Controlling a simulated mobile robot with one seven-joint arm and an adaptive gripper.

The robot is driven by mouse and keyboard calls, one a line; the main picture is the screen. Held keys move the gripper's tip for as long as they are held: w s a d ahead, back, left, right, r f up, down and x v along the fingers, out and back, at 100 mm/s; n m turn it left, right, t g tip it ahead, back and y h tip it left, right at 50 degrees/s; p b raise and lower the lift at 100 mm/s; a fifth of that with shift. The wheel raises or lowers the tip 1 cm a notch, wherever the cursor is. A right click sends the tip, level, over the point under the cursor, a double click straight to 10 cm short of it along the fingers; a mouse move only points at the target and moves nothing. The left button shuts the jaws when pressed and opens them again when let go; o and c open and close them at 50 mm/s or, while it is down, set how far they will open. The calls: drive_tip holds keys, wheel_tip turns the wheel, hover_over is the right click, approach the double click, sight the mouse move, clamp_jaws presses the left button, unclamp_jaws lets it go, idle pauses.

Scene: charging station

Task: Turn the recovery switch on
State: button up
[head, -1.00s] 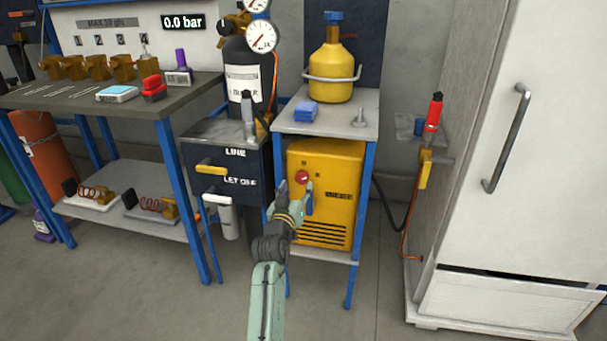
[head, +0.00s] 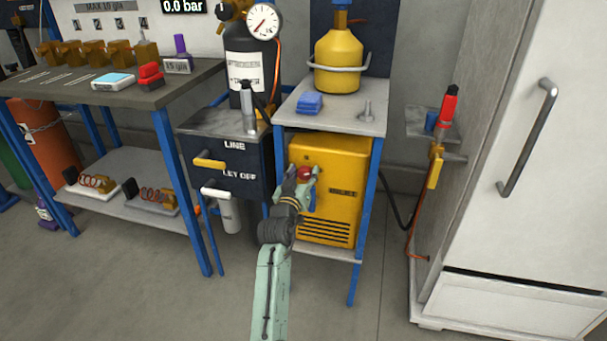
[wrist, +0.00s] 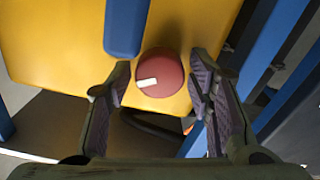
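The recovery switch is a round red knob with a white mark (wrist: 158,75) on the front of the yellow recovery unit (head: 338,185). In the head view the red knob (head: 304,173) shows between my fingertips. My gripper (head: 303,176) is in front of the unit's upper left part. In the wrist view my gripper (wrist: 165,85) is open, with one finger on each side of the knob. I see a gap on both sides, and I cannot tell how deep the fingertips reach around it.
The unit sits in a blue-legged stand with a grey top (head: 345,119), which bears a yellow bottle (head: 338,65) and blue cloth (head: 309,103). Blue legs flank the unit closely. A dark box with yellow and white handles (head: 232,165) stands left. A white cabinet (head: 530,200) stands right.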

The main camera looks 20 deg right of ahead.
drive_tip(key=c, duration=0.9)
drive_tip(key=shift+c, duration=0.2)
drive_tip(key=shift+f+m+b, duration=0.1)
drive_tip(key=shift+m+b, duration=0.3)
drive_tip(key=shift+b, duration=0.2)
drive_tip(key=shift+f+m+b, duration=0.1)
drive_tip(key=shift+m+b, duration=0.8)
drive_tip(key=shift+b, duration=0.35)
drive_tip(key=m+b, duration=0.3)
drive_tip(key=shift+d, duration=0.1)
drive_tip(key=shift+r+m, duration=0.25)
drive_tip(key=shift+m, duration=0.05)
drive_tip(key=o, duration=1.2)
